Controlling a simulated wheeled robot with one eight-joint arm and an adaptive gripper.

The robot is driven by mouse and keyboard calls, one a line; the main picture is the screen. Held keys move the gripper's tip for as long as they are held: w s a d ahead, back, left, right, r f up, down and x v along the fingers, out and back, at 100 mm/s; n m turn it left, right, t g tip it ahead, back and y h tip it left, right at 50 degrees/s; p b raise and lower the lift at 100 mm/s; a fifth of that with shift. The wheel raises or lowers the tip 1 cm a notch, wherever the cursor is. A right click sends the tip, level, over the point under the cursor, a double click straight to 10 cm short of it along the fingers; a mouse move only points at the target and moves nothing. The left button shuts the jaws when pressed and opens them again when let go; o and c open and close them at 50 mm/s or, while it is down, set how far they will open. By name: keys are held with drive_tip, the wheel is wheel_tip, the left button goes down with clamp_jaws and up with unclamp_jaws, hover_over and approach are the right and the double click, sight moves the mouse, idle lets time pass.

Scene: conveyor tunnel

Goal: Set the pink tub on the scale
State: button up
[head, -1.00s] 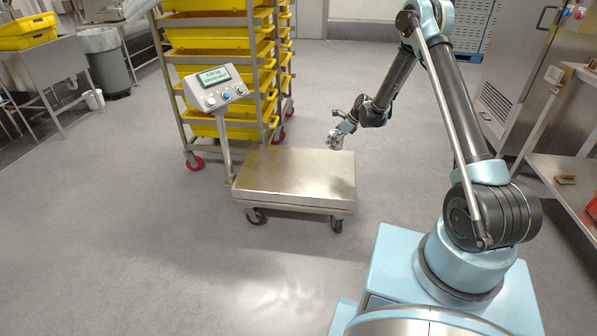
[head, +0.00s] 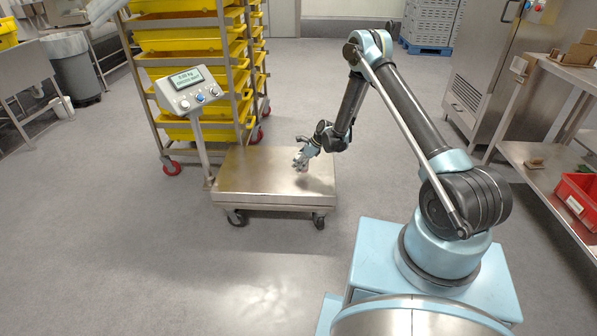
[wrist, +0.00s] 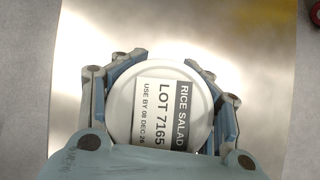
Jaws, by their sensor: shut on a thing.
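The scale is a low wheeled stand with a bare steel platform (head: 245,183) and a grey display head (head: 188,90) on a post at its left. My gripper (head: 303,161) is over the right part of the platform. It is shut on the tub, whose round white lid (wrist: 160,105) shows between the fingers in the wrist view. The lid's label reads "RICE SALAD LOT 7165". A little pink of the tub (head: 304,172) shows below the fingers in the head view. I cannot tell whether the tub's base touches the platform.
A rack of yellow trays (head: 192,78) stands close behind the scale. A steel shelf unit (head: 545,165) with a red bin (head: 578,195) is at the right. A grey waste bin (head: 75,70) is at the far left. The floor before the scale is clear.

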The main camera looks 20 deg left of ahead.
drive_tip(key=shift+f, duration=1.9)
drive_tip(key=o, duration=1.7)
drive_tip(key=shift+c, duration=0.2)
drive_tip(key=s+v, duration=0.1)
drive_tip(key=v, duration=1.1)
drive_tip(key=shift+w, duration=0.45)
drive_tip(key=shift+r, duration=0.2)
